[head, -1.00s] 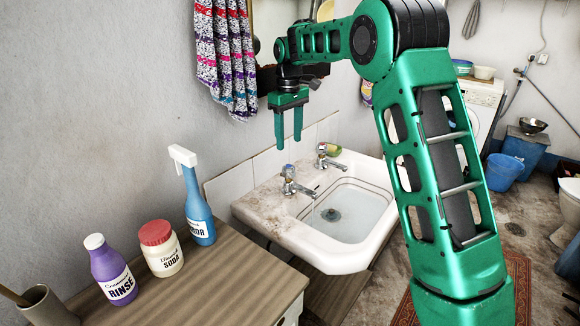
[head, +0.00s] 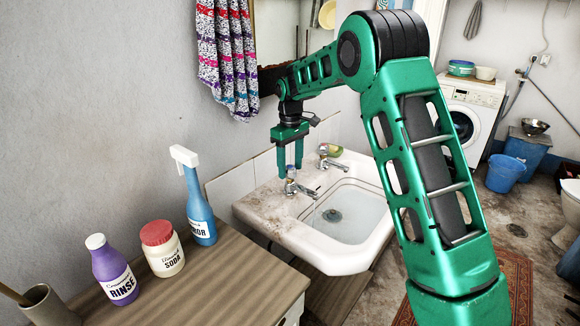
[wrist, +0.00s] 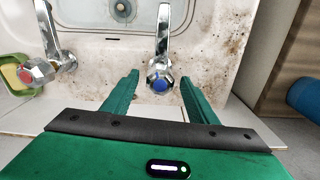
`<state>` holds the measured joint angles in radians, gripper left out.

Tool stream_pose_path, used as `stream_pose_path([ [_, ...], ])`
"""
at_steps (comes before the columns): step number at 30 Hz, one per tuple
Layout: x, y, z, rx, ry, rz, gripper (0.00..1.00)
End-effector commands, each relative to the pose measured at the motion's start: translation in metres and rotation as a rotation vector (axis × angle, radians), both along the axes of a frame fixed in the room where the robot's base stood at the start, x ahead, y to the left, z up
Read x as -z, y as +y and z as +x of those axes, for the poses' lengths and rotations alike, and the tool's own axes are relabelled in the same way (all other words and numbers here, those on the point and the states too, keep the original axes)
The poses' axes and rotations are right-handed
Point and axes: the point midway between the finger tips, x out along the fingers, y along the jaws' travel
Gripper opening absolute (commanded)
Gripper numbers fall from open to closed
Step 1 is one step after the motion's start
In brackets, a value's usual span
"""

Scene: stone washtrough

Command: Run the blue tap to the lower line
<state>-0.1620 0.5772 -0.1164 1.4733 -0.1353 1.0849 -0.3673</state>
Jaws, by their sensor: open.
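The blue tap (head: 291,187) is chrome with a blue-marked knob and stands on the near side of the washtrough's back ledge. In the wrist view the blue-topped knob (wrist: 160,82) lies between my fingertips, with a gap on both sides. My gripper (head: 290,167) is open and points down, just above or around the knob. The basin (head: 342,214) has lines around its inner wall and a drain at the bottom. I cannot tell how much water is in it. A red-marked tap (wrist: 38,72) stands beside the blue one.
A green and yellow sponge dish (wrist: 18,76) sits by the red tap. A wooden cabinet (head: 200,285) at the near left holds a purple bottle (head: 112,268), a soda jar (head: 162,250) and a blue spray bottle (head: 198,205). The wall is close behind the taps.

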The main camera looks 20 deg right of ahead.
Motion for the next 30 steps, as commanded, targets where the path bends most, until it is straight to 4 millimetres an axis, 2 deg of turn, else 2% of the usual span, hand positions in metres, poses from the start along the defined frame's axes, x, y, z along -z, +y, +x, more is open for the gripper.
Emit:
stream_pose_path([
  [2,0.0000,0.0000,0.0000,0.000,0.000,0.000,0.53],
  [7,-0.0001,-0.0001,0.0001,0.000,0.000,0.000,0.12],
  [13,-0.0003,-0.0001,0.0001,0.030,0.000,0.000,0.12],
  [24,-0.0004,0.0005,0.0000,0.317,-0.001,0.000,0.12],
  [30,-0.0005,0.0006,0.0000,0.335,-0.001,0.000,0.12],
])
